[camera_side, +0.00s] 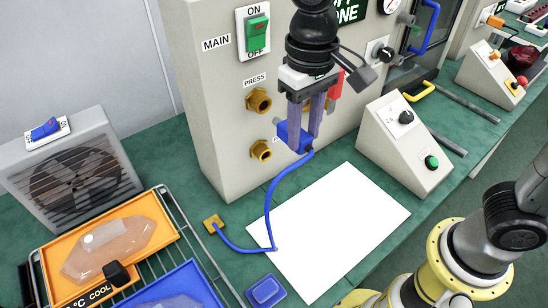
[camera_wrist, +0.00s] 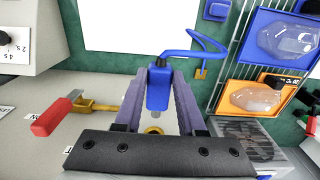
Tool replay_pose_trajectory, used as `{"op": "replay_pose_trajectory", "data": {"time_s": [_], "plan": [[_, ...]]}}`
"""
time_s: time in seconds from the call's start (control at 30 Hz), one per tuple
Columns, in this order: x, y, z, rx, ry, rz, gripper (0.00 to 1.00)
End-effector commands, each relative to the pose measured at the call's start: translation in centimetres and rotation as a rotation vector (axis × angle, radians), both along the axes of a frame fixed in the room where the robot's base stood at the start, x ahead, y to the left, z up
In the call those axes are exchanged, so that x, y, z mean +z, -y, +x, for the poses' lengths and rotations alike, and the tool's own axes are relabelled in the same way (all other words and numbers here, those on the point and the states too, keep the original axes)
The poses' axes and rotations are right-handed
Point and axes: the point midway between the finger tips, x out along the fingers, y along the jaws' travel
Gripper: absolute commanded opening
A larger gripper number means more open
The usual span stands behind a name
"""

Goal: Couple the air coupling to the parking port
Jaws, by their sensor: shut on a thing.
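The blue air coupling (camera_side: 285,131) is held between the purple fingers of my gripper (camera_side: 303,139), in front of the beige panel; it also shows in the wrist view (camera_wrist: 158,90). Its blue hose (camera_side: 268,205) hangs from the coupling's black end and curves down to a brass block (camera_side: 213,224) on the bench. Brass ports sit on the panel: an upper left one (camera_side: 258,101) under a PRESS label and a lower left one (camera_side: 261,150). Others are partly hidden behind my gripper. A brass ring (camera_wrist: 153,130) shows beyond the coupling in the wrist view. I cannot tell which port is the parking port.
A red-handled valve (camera_wrist: 60,115) sits close beside my gripper. A sloped control box (camera_side: 397,140) stands to the right. A white sheet (camera_side: 340,225) lies on the green bench. A fan unit (camera_side: 68,170) and a wire rack with orange (camera_side: 165,222) and blue trays are at left.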

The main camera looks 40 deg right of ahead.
Motion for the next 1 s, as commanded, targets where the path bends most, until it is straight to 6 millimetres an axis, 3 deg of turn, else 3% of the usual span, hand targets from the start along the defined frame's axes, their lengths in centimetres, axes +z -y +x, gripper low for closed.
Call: {"op": "replay_pose_trajectory", "data": {"time_s": [1.0], "plan": [[-5.5,0.0,0.0,0.0,0.001,0.001,0.0]]}}
